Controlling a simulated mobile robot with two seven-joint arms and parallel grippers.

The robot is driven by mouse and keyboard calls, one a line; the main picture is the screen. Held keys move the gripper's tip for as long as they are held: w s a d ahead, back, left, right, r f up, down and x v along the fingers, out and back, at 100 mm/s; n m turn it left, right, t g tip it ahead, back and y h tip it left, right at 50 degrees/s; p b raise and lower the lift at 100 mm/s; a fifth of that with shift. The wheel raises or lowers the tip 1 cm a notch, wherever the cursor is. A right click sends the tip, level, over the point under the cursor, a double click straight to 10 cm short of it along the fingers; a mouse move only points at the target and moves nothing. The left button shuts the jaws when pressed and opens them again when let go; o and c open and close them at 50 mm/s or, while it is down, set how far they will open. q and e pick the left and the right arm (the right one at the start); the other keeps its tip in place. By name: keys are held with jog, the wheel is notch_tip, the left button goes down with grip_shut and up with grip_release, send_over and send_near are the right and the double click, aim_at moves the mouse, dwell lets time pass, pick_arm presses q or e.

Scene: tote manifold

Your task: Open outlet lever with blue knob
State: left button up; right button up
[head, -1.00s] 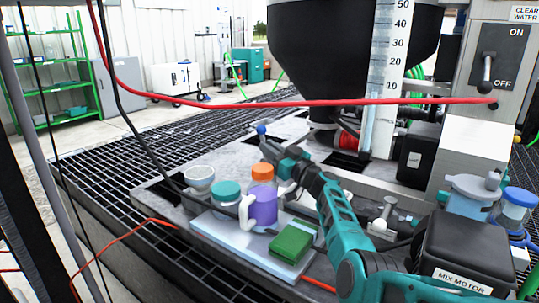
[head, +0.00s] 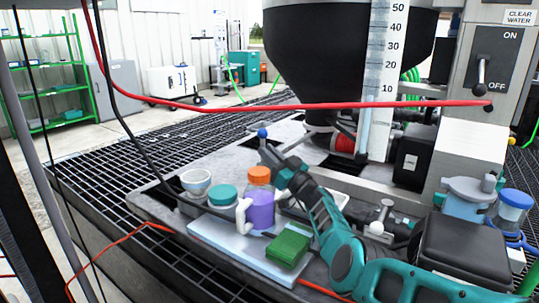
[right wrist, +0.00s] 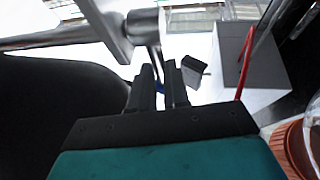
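The blue knob (head: 262,133) sits at the upper end of the outlet lever, left of the black hopper's outlet in the head view. My right gripper (head: 268,151) is at the lever, with its fingertips just below the knob. In the right wrist view, my right gripper (right wrist: 160,80) has its two dark fingers close together with a narrow gap. A bit of the blue knob (right wrist: 160,88) shows in that gap, partly hidden by the fingers. Whether the fingers touch or clamp it is unclear. My left gripper is out of view.
A red hose (head: 300,105) crosses in front of the black hopper (head: 340,70). Floor grating lies at left.

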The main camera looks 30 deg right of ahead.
jog(key=o, duration=0.5)
notch_tip(320, 180, up, 5)
jog(key=shift+p, duration=1.15)
notch_tip(320, 180, up, 15)
jog(key=p, duration=0.3)
send_over(266, 134)
jog(key=s, duration=0.1)
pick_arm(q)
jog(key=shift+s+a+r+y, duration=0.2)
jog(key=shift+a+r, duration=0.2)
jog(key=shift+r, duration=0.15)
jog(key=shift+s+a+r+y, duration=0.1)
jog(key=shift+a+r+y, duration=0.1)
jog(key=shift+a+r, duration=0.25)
pick_arm(e)
jog(key=shift+d, duration=0.25)
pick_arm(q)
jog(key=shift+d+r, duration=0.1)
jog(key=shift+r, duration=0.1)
pick_arm(e)
jog(key=shift+s, duration=0.1)
